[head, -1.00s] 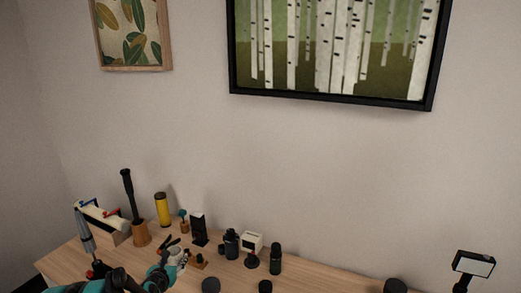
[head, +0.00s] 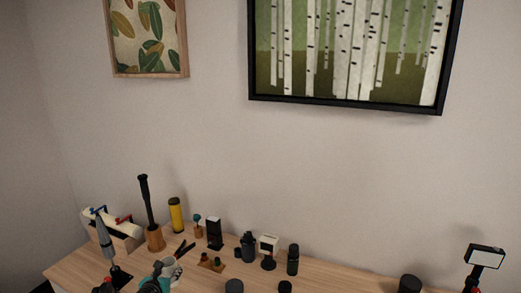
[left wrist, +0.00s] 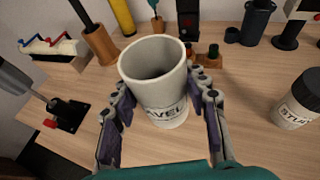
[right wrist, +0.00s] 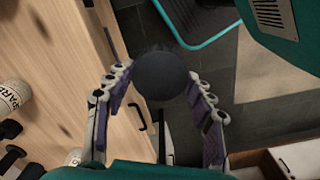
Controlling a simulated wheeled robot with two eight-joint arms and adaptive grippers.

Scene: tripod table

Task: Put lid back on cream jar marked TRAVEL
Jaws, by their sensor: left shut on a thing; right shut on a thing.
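My left gripper (left wrist: 160,98) is shut on the white jar marked "...VEL" (left wrist: 163,112), the first letters being out of sight. The jar is open at the top, its empty-looking inside showing, and tilts a little in the left wrist view. In the head view my left gripper (head: 172,268) is low over the table's left part. My right gripper (right wrist: 158,78) is shut on a round dark lid (right wrist: 162,74), held beyond the table's edge with floor behind it. The right gripper is outside the head view. Jar and lid are apart.
The wooden table (left wrist: 245,135) also bears a black-lidded jar marked "STU..." (left wrist: 297,98) and a jar marked "SPARE" (right wrist: 10,101). A pestle-like tool in a wooden holder (head: 154,238), a yellow cylinder (head: 176,215) and a peg block (head: 210,264) stand near the left gripper.

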